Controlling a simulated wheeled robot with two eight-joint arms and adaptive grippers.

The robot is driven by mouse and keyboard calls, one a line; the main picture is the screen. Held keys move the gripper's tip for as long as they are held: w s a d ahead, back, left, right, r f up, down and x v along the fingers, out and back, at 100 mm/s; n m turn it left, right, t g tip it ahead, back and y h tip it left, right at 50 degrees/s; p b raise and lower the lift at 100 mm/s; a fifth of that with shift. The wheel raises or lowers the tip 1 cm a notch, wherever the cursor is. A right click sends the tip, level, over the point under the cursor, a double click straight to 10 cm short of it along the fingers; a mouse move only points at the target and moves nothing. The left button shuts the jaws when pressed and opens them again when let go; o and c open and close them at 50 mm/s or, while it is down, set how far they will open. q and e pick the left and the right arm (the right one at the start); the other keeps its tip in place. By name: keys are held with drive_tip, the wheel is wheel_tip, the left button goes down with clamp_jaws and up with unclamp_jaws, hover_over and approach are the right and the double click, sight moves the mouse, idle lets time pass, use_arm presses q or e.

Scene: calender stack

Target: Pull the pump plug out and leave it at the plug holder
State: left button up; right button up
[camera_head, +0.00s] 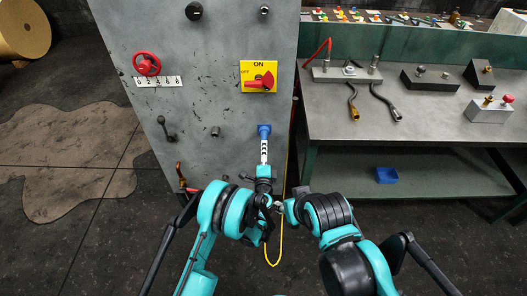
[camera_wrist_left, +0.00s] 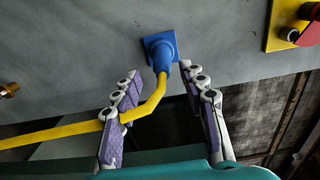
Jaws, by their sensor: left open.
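The blue pump plug (camera_head: 264,130) sits in the grey panel, right of centre. It also shows in the left wrist view (camera_wrist_left: 160,50), with a yellow cable (camera_wrist_left: 158,92) coming out of it. My left gripper (camera_head: 264,148) is right below the plug in the head view. In the left wrist view its two fingers (camera_wrist_left: 158,73) are spread, one on each side of the cable, with the tips just short of the plug. My right arm's end (camera_head: 292,208) is close to my left wrist; its fingers cannot be made out. I cannot pick out a plug holder for sure.
The panel (camera_head: 205,70) carries a red handwheel (camera_head: 147,63), a yellow ON/OFF plate with a red switch (camera_head: 258,80), and several knobs. A workbench (camera_head: 430,120) with tools stands at the right. A small blue tray (camera_head: 387,175) is on its lower shelf.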

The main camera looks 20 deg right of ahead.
sight(264, 138)
use_arm(q)
drive_tip(key=shift+x, duration=3.1)
drive_tip(key=shift+r, duration=0.1)
drive_tip(key=shift+c, duration=0.3)
clamp_jaws()
